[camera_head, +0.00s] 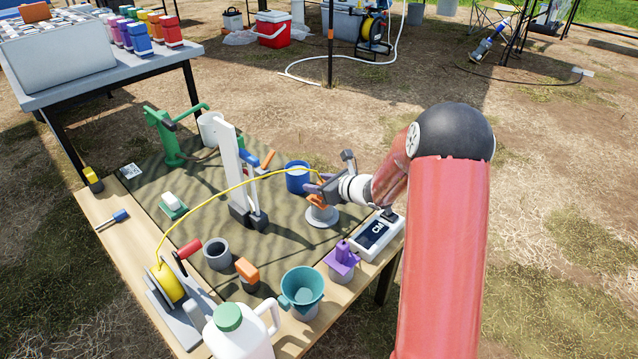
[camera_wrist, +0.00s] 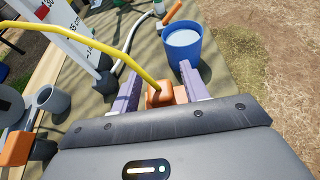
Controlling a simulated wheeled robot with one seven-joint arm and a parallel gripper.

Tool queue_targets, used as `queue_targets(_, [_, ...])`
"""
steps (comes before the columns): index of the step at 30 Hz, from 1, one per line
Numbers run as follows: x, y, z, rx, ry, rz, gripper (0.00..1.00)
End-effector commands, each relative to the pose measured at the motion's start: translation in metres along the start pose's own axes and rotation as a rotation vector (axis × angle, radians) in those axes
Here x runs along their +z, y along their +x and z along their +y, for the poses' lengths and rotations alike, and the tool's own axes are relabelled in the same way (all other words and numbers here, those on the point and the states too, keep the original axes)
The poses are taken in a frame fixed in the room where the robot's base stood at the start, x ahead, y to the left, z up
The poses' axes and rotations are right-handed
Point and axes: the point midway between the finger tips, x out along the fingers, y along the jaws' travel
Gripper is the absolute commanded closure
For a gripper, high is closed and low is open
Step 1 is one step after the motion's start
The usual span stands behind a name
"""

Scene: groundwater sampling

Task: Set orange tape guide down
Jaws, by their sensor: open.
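The orange tape guide (camera_head: 317,201) sits at the top of a grey well pipe with a round base (camera_head: 323,220), under my gripper. In the wrist view the guide (camera_wrist: 166,93) is between my two purple-grey fingers, with gaps that are hard to judge. My gripper (camera_head: 313,188) is open around it; the fingers (camera_wrist: 159,74) are spread. The yellow tape (camera_head: 225,190) arches from the reel (camera_head: 168,284) at the front left to the guide. The guide's underside and its contact with the pipe are hidden.
A blue cup (camera_head: 297,178) of liquid stands just behind the guide. A white upright board (camera_head: 230,170) is to the left. A purple-topped item (camera_head: 342,260), a teal funnel (camera_head: 301,288) and a white jug (camera_head: 238,335) stand in front. A meter (camera_head: 374,236) lies right.

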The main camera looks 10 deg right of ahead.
Motion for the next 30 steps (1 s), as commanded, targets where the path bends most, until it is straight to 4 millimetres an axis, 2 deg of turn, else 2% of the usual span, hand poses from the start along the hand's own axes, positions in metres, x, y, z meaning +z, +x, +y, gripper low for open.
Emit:
queue_targets(5, [0.002, -0.009, -0.001, -0.003, 0.0, 0.001, 0.55])
queue_targets(18, [0.002, -0.098, -0.001, -0.004, 0.0, 0.0, 0.55])
queue_targets(24, [0.003, -0.118, 0.001, 0.001, -0.005, 0.001, 0.55])
queue_targets(27, [0.013, -0.124, 0.015, 0.036, -0.076, 0.012, 0.55])
queue_targets(29, [0.024, -0.128, 0.034, 0.085, -0.176, 0.03, 0.55])
queue_targets(30, [0.033, -0.133, 0.052, 0.129, -0.27, 0.048, 0.55])
